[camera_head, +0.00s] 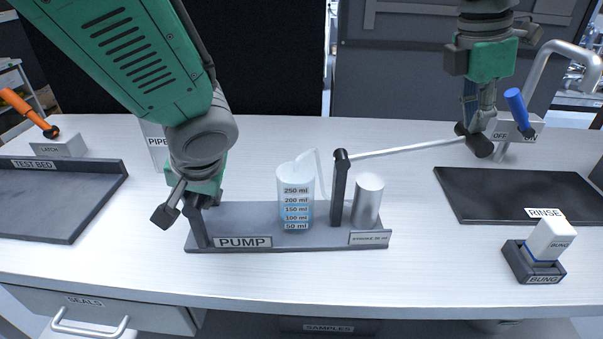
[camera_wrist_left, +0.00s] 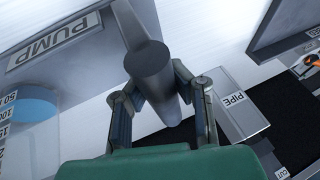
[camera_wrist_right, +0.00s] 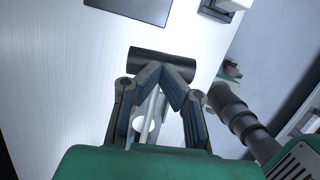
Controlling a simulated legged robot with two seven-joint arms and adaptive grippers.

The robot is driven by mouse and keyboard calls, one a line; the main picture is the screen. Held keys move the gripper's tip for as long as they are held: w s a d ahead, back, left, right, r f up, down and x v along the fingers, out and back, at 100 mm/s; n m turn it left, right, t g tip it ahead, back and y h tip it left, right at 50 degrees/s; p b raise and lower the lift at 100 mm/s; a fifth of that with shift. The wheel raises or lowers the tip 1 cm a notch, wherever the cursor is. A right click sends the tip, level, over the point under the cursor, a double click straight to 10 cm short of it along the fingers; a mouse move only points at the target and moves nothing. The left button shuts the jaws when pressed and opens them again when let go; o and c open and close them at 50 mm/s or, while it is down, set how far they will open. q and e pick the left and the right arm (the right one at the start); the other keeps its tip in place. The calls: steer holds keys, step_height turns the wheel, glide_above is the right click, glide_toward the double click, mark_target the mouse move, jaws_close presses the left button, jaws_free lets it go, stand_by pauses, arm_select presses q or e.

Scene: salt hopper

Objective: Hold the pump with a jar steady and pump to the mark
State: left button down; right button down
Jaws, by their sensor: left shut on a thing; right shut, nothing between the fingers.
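The pump's dark base (camera_head: 290,242) stands on the bench, with a clear jar (camera_head: 296,180) marked 50 to 250 ml. Blue shows in the jar; its exact level is hard to tell. A thin clear tube bends into the jar's top. A pale lever (camera_head: 410,148) runs from a dark post (camera_head: 339,190), beside a silver cylinder (camera_head: 367,200), to a black handle (camera_head: 480,146). My left gripper (camera_head: 182,203) is shut on the dark upright grip post (camera_wrist_left: 152,72) at the base's left end. My right gripper (camera_wrist_right: 163,75) is shut and empty, fingertips at the handle (camera_wrist_right: 150,62).
A dark test bed tray (camera_head: 60,240) and an orange-handled latch (camera_head: 58,144) are at left. A pipe block (camera_head: 157,147) stands behind my left gripper. At right are a black mat (camera_head: 500,193), a blue-handled tap (camera_head: 516,110) and a bung block (camera_head: 550,240). The front bench strip is clear.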

mark_target(473, 135)
steer(key=shift+f, duration=0.4)
steer(key=shift+x, duration=1.15)
steer(key=shift+f, duration=0.1)
steer(key=shift+a+x, duration=0.25)
steer(key=shift+x, duration=0.8)
steer(key=shift+d+v, duration=0.2)
steer(key=shift+v, duration=2.15)
steer(key=shift+d+v, duration=0.15)
steer(key=shift+v, duration=2.2)
arm_select(q)
steer(key=c, duration=1.4)
jaws_free()
